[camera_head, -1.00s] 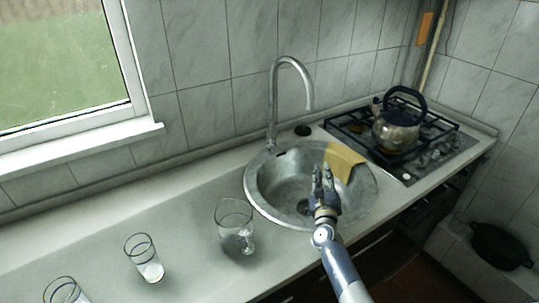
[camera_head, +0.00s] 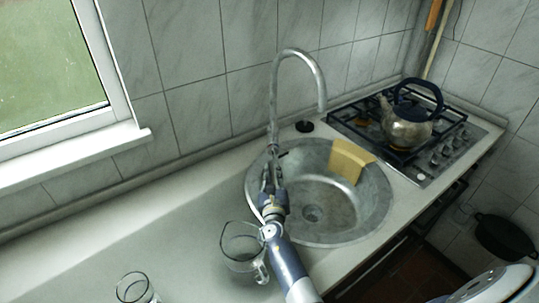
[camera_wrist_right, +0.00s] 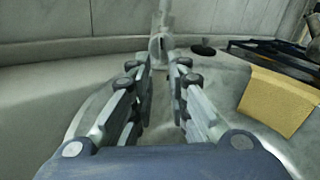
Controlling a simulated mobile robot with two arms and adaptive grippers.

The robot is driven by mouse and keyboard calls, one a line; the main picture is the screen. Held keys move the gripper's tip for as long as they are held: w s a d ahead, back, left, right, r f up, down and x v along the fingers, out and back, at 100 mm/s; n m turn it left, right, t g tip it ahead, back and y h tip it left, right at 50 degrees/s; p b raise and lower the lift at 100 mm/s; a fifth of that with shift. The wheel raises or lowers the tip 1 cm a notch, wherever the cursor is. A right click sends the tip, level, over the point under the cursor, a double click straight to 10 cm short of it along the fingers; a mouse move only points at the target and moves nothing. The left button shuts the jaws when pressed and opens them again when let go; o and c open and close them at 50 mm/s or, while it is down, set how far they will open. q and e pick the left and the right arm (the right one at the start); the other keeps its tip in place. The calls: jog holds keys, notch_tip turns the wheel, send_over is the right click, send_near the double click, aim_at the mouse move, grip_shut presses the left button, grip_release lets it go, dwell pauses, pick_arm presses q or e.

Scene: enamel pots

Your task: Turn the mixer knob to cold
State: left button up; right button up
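The silver mixer tap (camera_head: 273,118) rises behind the round sink (camera_head: 350,225), its spout arching right. In the right wrist view, the lower tap body with the mixer knob (camera_wrist_right: 158,43) stands ahead between my fingertips; the knob's angle is too small to tell. My right gripper (camera_head: 268,172) is at the sink's left rim, just in front of the tap base. In the right wrist view, the right gripper (camera_wrist_right: 160,68) has its fingers apart with nothing between them. It appears short of the knob.
A glass mug (camera_head: 243,250) stands below my right wrist, and another glass (camera_head: 134,288) is to its left. A yellow cloth-like piece (camera_head: 351,160) lies on the sink's back right rim. A kettle (camera_head: 405,130) stands on the gas hob (camera_head: 447,150).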

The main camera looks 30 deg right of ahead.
aim_at(274, 156)
jog(key=x, duration=0.5)
jog(key=shift+w+d, duration=0.3)
jog(key=shift+w+d+b, duration=0.15)
jog(key=shift+w+b, duration=0.1)
jog(key=shift+b, duration=0.05)
jog(key=shift+w+d+r, duration=0.15)
jog(key=shift+w, duration=0.1)
pick_arm(q)
jog(key=shift+s+f, duration=0.25)
jog(key=shift+s, duration=0.1)
pick_arm(e)
jog(key=c, duration=0.3)
pick_arm(q)
jog(key=shift+s, duration=0.3)
pick_arm(e)
grip_shut()
